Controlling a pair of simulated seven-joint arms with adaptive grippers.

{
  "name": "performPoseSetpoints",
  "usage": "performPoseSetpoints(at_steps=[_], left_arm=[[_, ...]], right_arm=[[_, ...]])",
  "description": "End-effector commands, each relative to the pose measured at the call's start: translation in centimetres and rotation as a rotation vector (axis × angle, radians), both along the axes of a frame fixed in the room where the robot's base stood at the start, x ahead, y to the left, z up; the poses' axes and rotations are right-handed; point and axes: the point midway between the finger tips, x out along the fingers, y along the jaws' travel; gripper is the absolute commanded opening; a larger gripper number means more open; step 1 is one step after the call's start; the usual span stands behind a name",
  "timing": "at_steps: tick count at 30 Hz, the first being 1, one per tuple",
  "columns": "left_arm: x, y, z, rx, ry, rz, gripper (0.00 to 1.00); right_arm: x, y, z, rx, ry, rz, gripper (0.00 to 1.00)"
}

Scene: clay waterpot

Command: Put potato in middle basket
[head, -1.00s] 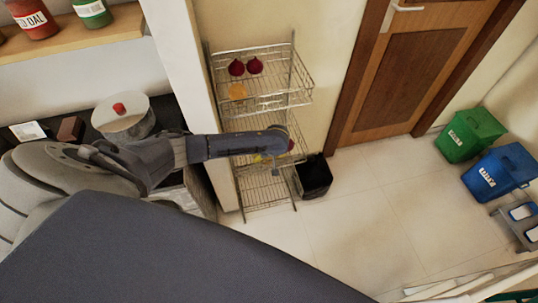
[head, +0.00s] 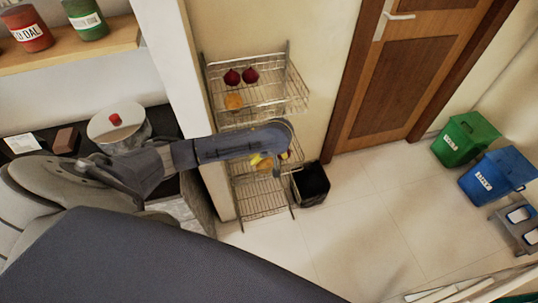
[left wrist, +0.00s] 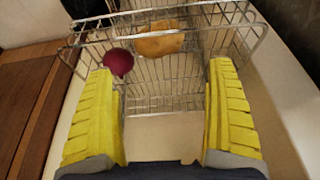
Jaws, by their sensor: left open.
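A wire rack with stacked baskets stands against the wall. My right gripper is out of view.
The bottom basket (head: 262,203) looks empty. A black bin (head: 311,185) stands right of the rack, beyond it a wooden door (head: 405,75) and open floor.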

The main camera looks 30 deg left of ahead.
Motion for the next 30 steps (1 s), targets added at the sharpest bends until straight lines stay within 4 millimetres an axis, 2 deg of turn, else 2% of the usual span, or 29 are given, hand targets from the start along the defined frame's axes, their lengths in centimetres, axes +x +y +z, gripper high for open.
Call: performPoseSetpoints(at_steps=[6,11,14,18,22,27,30], left_arm=[[-0.3,-0.4,1.2,-0.001,-0.001,0.0,0.88],[-0.5,-1.3,1.1,-0.02,-0.001,-0.021,0.88],[-0.7,-3.6,0.2,-0.075,-0.012,-0.082,0.88],[-1.0,-9.1,-1.3,-0.203,-0.071,-0.241,0.88],[-0.9,-13.6,-1.6,-0.295,-0.176,-0.395,0.88],[-0.6,-16.7,-1.5,-0.336,-0.303,-0.532,0.88],[-0.5,-17.5,-1.9,-0.335,-0.361,-0.586,0.88]], right_arm=[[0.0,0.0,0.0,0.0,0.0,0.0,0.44],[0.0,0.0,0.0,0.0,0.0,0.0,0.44],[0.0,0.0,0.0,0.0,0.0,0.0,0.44],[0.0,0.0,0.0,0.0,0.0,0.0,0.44],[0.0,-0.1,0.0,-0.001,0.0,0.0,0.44],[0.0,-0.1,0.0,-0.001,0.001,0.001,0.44],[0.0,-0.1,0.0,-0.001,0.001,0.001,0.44]])
